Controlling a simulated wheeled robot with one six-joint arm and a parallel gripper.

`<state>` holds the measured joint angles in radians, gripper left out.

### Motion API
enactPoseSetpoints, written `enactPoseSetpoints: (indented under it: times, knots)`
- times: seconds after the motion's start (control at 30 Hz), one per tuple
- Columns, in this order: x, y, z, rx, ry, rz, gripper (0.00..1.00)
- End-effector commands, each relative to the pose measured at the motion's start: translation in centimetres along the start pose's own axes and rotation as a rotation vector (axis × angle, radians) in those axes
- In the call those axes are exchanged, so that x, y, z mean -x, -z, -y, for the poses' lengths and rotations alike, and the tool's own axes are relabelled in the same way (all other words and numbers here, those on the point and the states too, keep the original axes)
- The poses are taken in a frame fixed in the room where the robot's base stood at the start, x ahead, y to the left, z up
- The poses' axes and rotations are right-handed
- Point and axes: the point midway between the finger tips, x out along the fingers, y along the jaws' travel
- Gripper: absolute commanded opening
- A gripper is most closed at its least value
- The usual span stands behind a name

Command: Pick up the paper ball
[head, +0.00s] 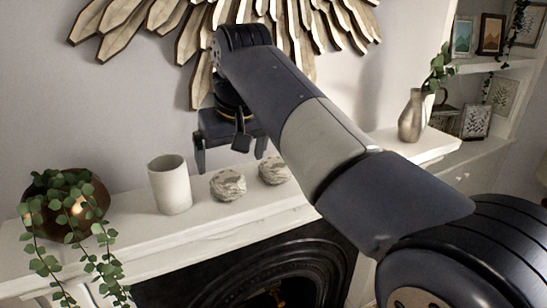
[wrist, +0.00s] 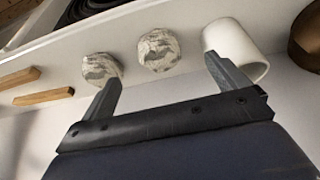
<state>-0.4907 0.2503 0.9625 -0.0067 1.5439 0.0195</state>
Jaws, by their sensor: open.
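Two crumpled, grey-and-white balls that look like paper stand side by side on the white mantel shelf (head: 120,247). One ball (head: 228,185) is beside the white cup (head: 170,186); the other ball (head: 273,170) is to its right. In the wrist view the order is reversed: the ball by the cup (wrist: 158,49) is in the middle and the other ball (wrist: 100,67) is left. My gripper (head: 231,164) hangs above the shelf with its fingers spread and nothing between them. In the wrist view my gripper (wrist: 161,70) has the middle ball beyond the gap between its fingertips.
The white cup (wrist: 238,45) shows close to the right fingertip in the wrist view. A brown pot with a trailing plant (head: 65,205) stands at the shelf's left. A metallic vase (head: 412,118) is at the right. A wooden wall ornament (head: 150,22) hangs behind my arm.

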Motion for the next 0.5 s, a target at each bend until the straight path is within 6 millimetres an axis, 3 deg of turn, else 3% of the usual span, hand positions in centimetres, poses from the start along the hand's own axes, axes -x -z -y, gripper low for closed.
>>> enactPoseSetpoints:
  times: [0.13, 0.5]
  knots:
    - [0.2, 0.8, 0.6, 0.013, 0.004, -0.005, 0.95]
    - [-4.7, 0.8, 0.6, 0.012, 0.004, -0.006, 0.95]
